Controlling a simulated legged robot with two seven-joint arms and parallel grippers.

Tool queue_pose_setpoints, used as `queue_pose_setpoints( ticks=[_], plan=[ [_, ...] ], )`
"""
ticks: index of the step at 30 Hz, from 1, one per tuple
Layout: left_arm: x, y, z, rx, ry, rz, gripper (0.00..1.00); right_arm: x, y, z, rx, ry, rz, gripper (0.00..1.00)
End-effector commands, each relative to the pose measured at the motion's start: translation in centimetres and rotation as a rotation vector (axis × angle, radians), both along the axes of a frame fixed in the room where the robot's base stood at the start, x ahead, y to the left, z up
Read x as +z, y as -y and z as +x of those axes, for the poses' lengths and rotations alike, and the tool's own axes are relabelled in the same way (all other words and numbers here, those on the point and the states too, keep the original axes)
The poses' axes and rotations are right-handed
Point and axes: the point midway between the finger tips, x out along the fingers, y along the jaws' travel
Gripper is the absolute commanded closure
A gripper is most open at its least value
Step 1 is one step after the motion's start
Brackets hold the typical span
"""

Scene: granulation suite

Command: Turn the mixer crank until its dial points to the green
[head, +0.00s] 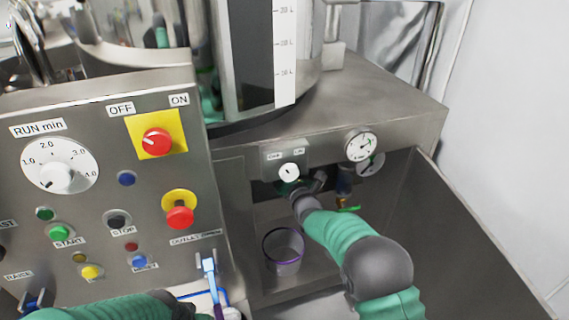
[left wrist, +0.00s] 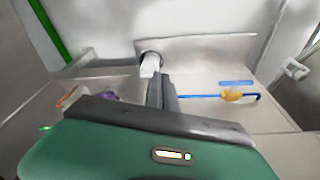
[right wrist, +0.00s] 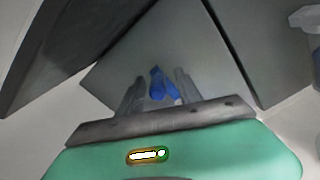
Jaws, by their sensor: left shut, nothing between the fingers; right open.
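A round white dial (head: 361,146) with small markings and a little green on its face sits on the steel front at the right; its pointer is too small to read. A small white knob (head: 289,172) sits on a labelled plate to its left. My right gripper (head: 303,188) reaches under that plate, mostly hidden by its arm. In the right wrist view it is open (right wrist: 157,92), with a blue part (right wrist: 157,84), possibly the crank's handle, showing between its fingers. My left gripper (left wrist: 160,90) is shut and empty, near a pale post on a round base (left wrist: 150,62).
A control panel (head: 105,190) with several buttons, a RUN dial (head: 60,165) and red switches fills the left. A purple-rimmed cup (head: 283,246) stands in the recess below my right gripper. A steel vessel (head: 150,45) rises behind. A steel side wall (head: 450,225) bounds the right.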

Motion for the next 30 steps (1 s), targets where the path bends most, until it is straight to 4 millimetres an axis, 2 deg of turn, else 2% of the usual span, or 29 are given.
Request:
queue_pose_setpoints(
  ticks=[7,17,30],
  plan=[
    [-0.01,-0.03,-0.01,0.001,0.0,0.0,1.0,0.04,0.21,0.14,-0.001,0.001,0.003,0.58],
    [-0.01,-0.01,0.0,0.0,0.0,0.0,1.0,-0.02,0.22,0.13,-0.001,0.0,0.002,1.0],
    [-0.01,-0.02,-0.01,0.001,0.0,0.0,1.0,-0.15,0.07,0.1,0.001,-0.003,0.002,1.0]
  ],
)
